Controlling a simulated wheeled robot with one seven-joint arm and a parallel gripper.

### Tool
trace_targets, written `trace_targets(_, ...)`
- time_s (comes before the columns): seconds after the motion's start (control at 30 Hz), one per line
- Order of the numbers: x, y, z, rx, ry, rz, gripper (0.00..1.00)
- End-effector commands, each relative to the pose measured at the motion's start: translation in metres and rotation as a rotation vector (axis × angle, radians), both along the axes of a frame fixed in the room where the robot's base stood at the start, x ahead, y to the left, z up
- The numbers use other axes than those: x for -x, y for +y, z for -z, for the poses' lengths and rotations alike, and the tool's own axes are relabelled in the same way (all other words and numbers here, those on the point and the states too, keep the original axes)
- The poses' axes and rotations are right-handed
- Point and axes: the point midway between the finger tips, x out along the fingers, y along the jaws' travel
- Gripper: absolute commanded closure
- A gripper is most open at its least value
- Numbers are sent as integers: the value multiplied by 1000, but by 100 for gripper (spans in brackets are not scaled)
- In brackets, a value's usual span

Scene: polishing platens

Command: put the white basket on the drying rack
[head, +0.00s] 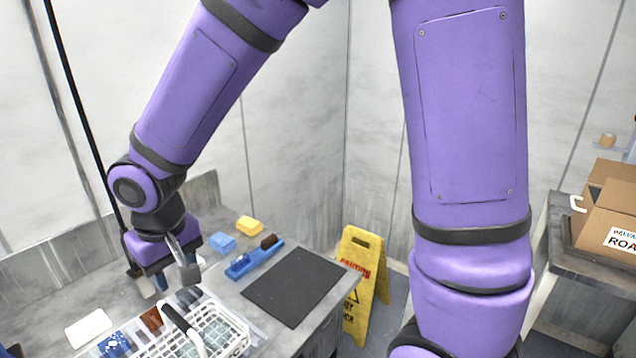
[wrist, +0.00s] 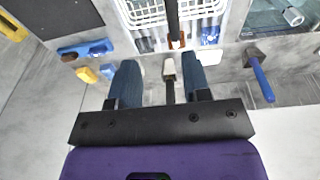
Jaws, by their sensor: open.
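The white basket (head: 238,325) is a wire-sided basket with a raised handle that has a black grip (head: 183,322). It stands at the bottom of the head view, partly cut off by the frame edge. My gripper (head: 167,281) is open and empty, above the counter just behind and left of the handle. Its two blue-grey fingers (wrist: 158,78) are apart in the wrist view. I cannot make out a drying rack in either view.
A black mat (head: 294,286) lies right of the basket. Near it are a blue tool (head: 254,259), a blue sponge (head: 222,243) and a yellow sponge (head: 249,225). A yellow caution sign (head: 366,270) stands on the floor. Cardboard boxes (head: 606,205) sit on a right-hand bench.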

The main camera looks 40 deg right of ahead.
Motion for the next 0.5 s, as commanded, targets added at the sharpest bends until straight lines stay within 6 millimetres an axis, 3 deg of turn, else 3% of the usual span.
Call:
trace_targets(0.27,16,-77,-67,46,-109,87,56)
trace_targets(0.5,54,-139,-117,46,-185,165,56)
